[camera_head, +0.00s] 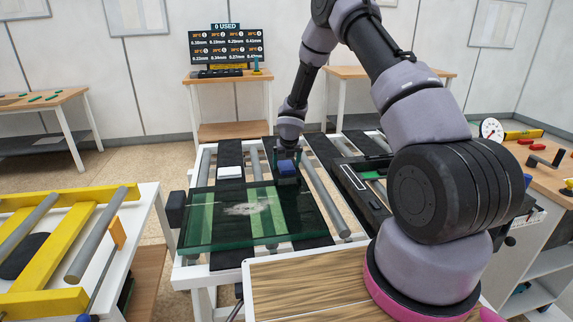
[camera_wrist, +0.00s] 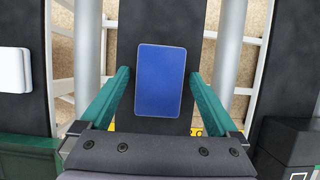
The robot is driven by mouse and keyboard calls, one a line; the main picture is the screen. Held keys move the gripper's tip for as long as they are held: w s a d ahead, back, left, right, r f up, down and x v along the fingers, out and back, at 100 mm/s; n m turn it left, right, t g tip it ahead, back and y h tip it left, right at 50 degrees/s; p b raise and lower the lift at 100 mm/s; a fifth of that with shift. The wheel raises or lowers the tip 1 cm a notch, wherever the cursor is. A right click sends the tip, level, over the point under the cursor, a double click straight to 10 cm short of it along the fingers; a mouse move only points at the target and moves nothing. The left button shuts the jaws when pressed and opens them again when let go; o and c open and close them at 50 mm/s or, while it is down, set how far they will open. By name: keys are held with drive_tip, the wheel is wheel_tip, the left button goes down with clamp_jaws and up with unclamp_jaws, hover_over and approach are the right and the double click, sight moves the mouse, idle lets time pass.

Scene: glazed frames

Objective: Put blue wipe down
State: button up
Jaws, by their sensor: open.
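The blue wipe (camera_wrist: 160,80) is a flat blue block lying on a black strip, seen from above in the wrist view. It also shows in the head view (camera_head: 287,168), just below my gripper. My gripper (camera_wrist: 160,100) is open, with one green finger on each side of the blue wipe and a visible gap on both sides. In the head view my gripper (camera_head: 287,156) is over the far part of the rack, and its fingers are hard to make out.
A white block (camera_head: 230,171) lies on the black strip to the left. A glass pane (camera_head: 250,217) with a whitish smear lies in front of the blue wipe. Grey rollers (camera_head: 325,200) run alongside. A yellow frame (camera_head: 70,245) stands at the left.

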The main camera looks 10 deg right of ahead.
drive_tip(key=s+d+r+m+h, duration=0.1)
drive_tip(key=s+d+r+m, duration=0.2)
drive_tip(key=s+r+m, duration=0.65)
drive_tip(key=s+d+r+m, duration=0.2)
drive_tip(key=s+r+m, duration=0.15)
drive_tip(key=r, duration=1.05)
drive_tip(key=s+d+r+m+h, duration=0.1)
drive_tip(key=s+d+r+m, duration=0.2)
drive_tip(key=s+r+m, duration=0.65)
drive_tip(key=s+a+r+m+t+y, duration=0.1)
drive_tip(key=s+r+m+y, duration=0.1)
drive_tip(key=s+r+m, duration=0.3)
drive_tip(key=s+a+r+m+t+y, duration=0.1)
drive_tip(key=s+r+m, duration=0.4)
drive_tip(key=s+m, duration=0.7)
drive_tip(key=shift+s+a+r+m+t+y, duration=0.15)
drive_tip(key=shift+s+r+m+t+y, duration=0.2)
drive_tip(key=shift+y, duration=0.15)
